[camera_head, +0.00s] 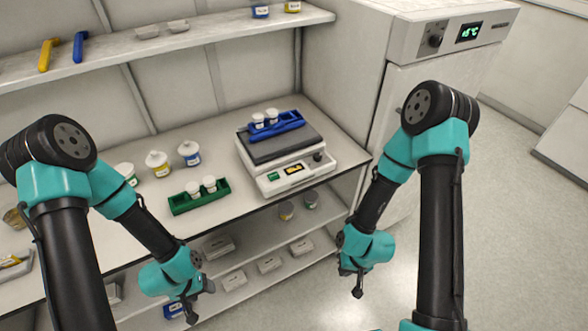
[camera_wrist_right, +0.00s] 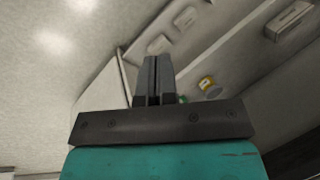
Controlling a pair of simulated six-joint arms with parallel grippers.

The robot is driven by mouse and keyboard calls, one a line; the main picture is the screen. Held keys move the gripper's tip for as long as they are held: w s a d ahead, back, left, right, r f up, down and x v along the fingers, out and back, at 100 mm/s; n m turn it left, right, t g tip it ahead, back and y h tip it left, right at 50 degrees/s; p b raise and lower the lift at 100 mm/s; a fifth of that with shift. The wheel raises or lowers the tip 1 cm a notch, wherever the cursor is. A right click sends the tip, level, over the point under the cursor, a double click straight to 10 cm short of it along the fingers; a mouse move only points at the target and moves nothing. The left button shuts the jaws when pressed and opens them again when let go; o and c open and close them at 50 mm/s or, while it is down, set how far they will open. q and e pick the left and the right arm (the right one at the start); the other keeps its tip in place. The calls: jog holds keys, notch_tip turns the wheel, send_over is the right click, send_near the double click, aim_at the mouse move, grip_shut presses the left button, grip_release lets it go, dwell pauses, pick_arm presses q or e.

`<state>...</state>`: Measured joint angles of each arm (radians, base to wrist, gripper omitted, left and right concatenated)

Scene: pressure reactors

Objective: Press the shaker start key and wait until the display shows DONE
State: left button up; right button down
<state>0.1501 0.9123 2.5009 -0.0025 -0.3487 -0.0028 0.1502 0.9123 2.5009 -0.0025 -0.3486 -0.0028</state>
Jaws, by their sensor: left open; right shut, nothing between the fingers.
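The shaker (camera_head: 289,164) stands on the bench, a white box with a dark top plate. A blue rack (camera_head: 290,124) with white-capped vessels (camera_head: 264,118) sits on its plate. Its front has a green key (camera_head: 273,177), a small display (camera_head: 293,170) with yellow characters too small to read, and a dark knob (camera_head: 318,156). My right gripper (camera_head: 352,283) is shut and empty, low in front of the bench and right of the shaker; its closed fingers (camera_wrist_right: 153,80) also show in the right wrist view. My left gripper (camera_head: 193,304) is open and empty, below the bench's front edge.
A green rack (camera_head: 199,196) with white-capped vessels stands on the bench left of the shaker, near several jars (camera_head: 158,163). A tall white cabinet (camera_head: 398,88) with a green-lit display stands right. A lower shelf (camera_head: 258,277) holds boxes. Open floor lies at right.

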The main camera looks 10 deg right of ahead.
dwell(0.5)
jog(key=w+a+r+m+y, duration=0.1)
jog(key=w+a+r+m, duration=0.3)
jog(key=r, duration=0.4)
jog(key=w+a+r+m+t+y, duration=0.1)
jog(key=w+a+r+m, duration=0.3)
jog(key=w+a+r, duration=0.3)
jog(key=w+a+r+m+y, duration=0.1)
jog(key=w+a+r+m, duration=0.2)
jog(key=w+a+r, duration=0.3)
jog(key=shift+w+a+r+m+t, duration=0.15)
jog(key=shift+w+r, duration=0.25)
jog(key=shift+r, duration=0.45)
jog(key=shift+w+d+r+m+t, duration=0.1)
jog(key=shift+w+r, duration=0.3)
jog(key=shift+r, duration=0.4)
jog(key=shift+w+a+r+m+t, duration=0.15)
jog(key=shift+w+r, duration=0.25)
jog(key=shift+r, duration=0.45)
notch_tip(320, 180, up, 9)
jog(key=m+t+y, duration=0.1)
jog(key=t, duration=0.1)
send_over(280, 176)
jog(key=a, duration=0.2)
jog(key=shift+f, duration=0.1)
jog(key=shift+f, duration=0.15)
